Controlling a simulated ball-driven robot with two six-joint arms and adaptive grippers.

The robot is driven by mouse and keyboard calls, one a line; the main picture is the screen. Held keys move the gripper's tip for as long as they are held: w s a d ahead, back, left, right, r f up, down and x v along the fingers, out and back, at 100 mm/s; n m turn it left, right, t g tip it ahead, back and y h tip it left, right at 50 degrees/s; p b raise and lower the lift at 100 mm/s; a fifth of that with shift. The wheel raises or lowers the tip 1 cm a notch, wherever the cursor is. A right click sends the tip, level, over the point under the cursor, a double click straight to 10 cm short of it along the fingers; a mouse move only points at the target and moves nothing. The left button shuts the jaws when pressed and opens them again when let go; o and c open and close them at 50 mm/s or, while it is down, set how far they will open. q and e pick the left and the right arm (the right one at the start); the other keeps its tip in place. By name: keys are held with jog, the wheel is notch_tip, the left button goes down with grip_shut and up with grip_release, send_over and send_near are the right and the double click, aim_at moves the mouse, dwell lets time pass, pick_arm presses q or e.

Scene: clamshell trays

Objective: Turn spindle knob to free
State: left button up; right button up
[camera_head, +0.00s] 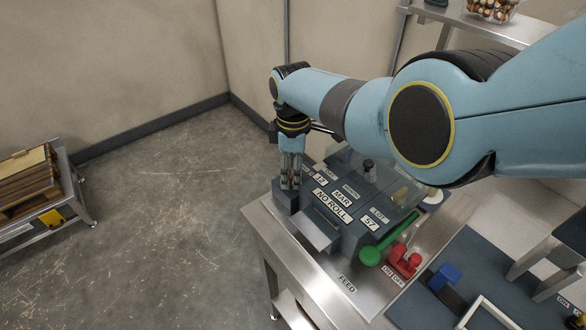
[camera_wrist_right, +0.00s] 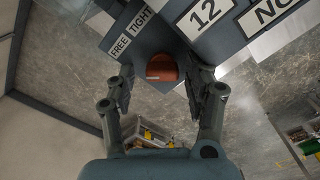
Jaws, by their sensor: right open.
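The spindle knob (camera_wrist_right: 162,67) is a round orange-red knob with a short white mark at its lower left in the right wrist view. Beside it are the labels FREE (camera_wrist_right: 120,47) and TIGHT (camera_wrist_right: 141,18); I cannot tell which one the mark points at. My right gripper (camera_wrist_right: 159,80) is open, with one finger on each side of the knob; contact is not clear. In the head view my right gripper (camera_head: 291,182) points down at the left end of the grey label machine (camera_head: 350,238), and the knob is hidden there. My left gripper is not in view.
A green lever (camera_head: 372,254) and a red switch block (camera_head: 404,262) sit at the machine's right on the metal table (camera_head: 345,290). A blue block (camera_head: 445,276) lies on the dark mat. Open floor (camera_head: 170,240) is at the left.

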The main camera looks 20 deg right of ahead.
jog(key=shift+s, duration=0.15)
jog(key=shift+r, duration=3.95)
